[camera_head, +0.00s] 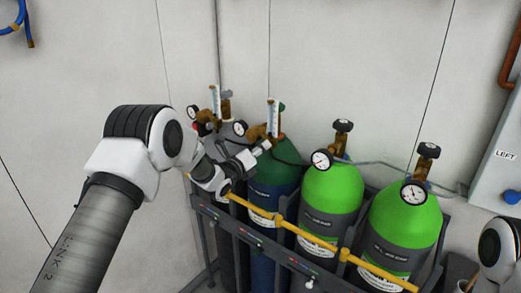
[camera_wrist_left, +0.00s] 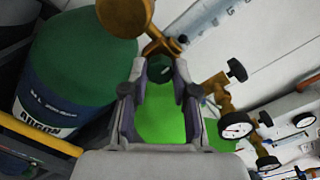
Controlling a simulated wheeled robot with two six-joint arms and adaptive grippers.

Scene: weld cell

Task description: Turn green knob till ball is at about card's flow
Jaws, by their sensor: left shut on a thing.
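My left gripper (camera_head: 259,150) reaches to the regulator on the dark green-topped cylinder (camera_head: 283,158). In the left wrist view its fingers (camera_wrist_left: 160,72) are shut on a small dark green knob (camera_wrist_left: 159,70) between the tips. Brass regulator parts (camera_wrist_left: 126,18) stand just above the knob. A clear flow tube with scale marks (camera_wrist_left: 212,18) runs beside them; it also shows upright in the head view (camera_head: 273,117). The ball cannot be made out, and I cannot identify the card. My right gripper is not in view.
Two bright green cylinders (camera_head: 332,188) with gauges stand to the right. Another regulator with a flow tube (camera_head: 214,101) is close on the left. A yellow bar (camera_head: 325,250) crosses the rack's front. A grey box (camera_head: 500,170) is on the right wall.

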